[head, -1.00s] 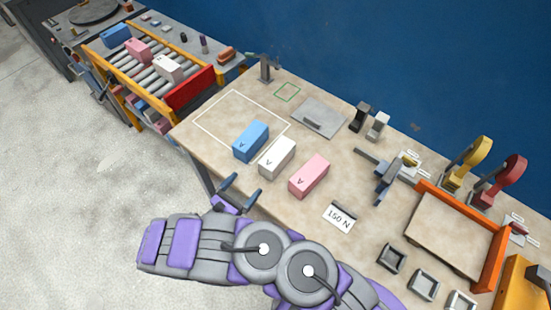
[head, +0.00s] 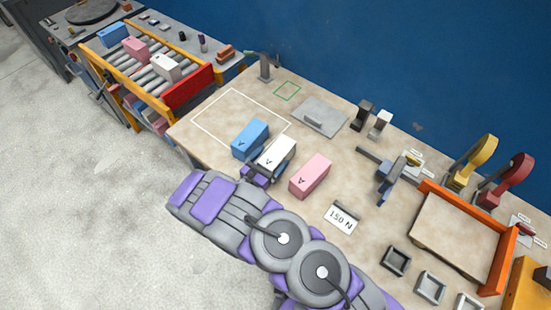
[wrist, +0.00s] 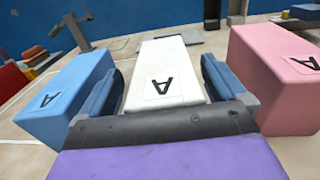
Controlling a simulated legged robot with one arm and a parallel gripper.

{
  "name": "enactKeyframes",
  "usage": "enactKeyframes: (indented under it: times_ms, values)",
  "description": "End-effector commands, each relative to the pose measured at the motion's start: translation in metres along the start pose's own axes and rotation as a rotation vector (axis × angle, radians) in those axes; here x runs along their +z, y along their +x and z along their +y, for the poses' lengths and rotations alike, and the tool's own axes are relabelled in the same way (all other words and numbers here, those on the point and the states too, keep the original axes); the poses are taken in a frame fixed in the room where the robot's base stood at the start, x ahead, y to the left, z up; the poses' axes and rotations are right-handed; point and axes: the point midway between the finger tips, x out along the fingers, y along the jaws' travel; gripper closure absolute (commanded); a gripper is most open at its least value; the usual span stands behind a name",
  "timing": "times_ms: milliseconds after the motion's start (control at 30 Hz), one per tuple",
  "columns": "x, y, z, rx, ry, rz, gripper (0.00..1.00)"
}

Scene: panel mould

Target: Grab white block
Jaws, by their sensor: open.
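The white block (head: 276,151), marked A, lies on the table between a blue block (head: 250,138) on its left and a pink block (head: 311,175) on its right. My gripper (head: 268,166) is at the near end of the white block. In the wrist view the white block (wrist: 169,66) lies between my gripper's two blue fingers (wrist: 163,88), which are open, one on each side. I cannot tell whether either finger touches it. The blue block (wrist: 66,98) is close beside the left finger, and the pink block (wrist: 275,75) stands right of the right finger.
A white card reading 150 N (head: 341,218) lies right of the pink block. A grey plate (head: 318,116) lies behind the blocks. An orange-edged tray (head: 507,258) is at the right. A roller rack (head: 190,92) with more blocks stands at the left.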

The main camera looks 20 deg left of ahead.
Motion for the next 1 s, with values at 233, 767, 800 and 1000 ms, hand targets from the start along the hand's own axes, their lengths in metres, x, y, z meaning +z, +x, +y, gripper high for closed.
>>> enactKeyframes:
  times_ms: [233,767,800,1000]
  values:
    - [0.0011,0.0133,0.0002,0.0,0.001,-0.002,0.02]
    - [0.0007,0.0127,0.001,0.0,0.0,-0.001,0.39]
    - [0.0008,0.0127,0.0007,0.0,0.0,-0.001,0.43]
    - [0.0011,0.0127,0.0005,0.0,0.0,-0.002,0.62]
